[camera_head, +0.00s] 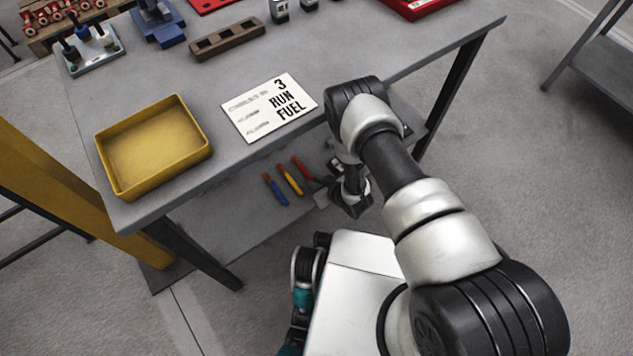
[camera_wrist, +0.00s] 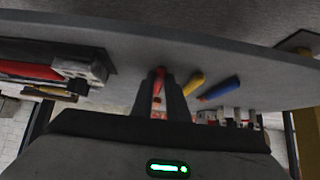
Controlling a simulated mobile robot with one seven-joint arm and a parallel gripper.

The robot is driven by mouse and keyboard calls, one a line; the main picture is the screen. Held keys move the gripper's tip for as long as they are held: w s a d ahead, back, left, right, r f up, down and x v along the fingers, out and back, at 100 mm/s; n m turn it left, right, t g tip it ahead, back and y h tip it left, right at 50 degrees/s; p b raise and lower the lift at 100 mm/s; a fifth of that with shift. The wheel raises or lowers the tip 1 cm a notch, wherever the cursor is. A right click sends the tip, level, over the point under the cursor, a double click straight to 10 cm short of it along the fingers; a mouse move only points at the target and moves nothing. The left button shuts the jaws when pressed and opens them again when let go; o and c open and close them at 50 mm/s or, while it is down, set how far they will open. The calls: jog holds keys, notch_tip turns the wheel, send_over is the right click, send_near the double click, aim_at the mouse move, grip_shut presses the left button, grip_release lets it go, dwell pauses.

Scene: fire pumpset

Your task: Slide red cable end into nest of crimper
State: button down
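In the head view the red cable (camera_head: 302,168) lies beside an orange-yellow one (camera_head: 290,179) and a blue one (camera_head: 274,189), below the tabletop edge. My gripper (camera_head: 327,186) is at the near end of the red cable, partly hidden by my wrist. In the wrist view my two dark fingers (camera_wrist: 164,94) have the red cable (camera_wrist: 158,82) in the narrow gap between them. I cannot tell whether they press on it. A grey metal tool head (camera_wrist: 87,72) with a red part (camera_wrist: 30,70) is at the left, possibly the crimper. Its nest is not visible.
The grey table (camera_head: 215,165) overhangs the cables. On it are a yellow tray (camera_head: 151,181), a white "3 RUN FUEL" card (camera_head: 269,107) and a brown block with holes (camera_head: 228,40). A table leg (camera_head: 455,92) stands right of my arm.

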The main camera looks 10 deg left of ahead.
jog(key=shift+r+p, duration=1.5)
jog(key=shift+r, duration=0.55)
jog(key=shift+s+d, duration=0.1)
jog(key=shift+d, duration=0.05)
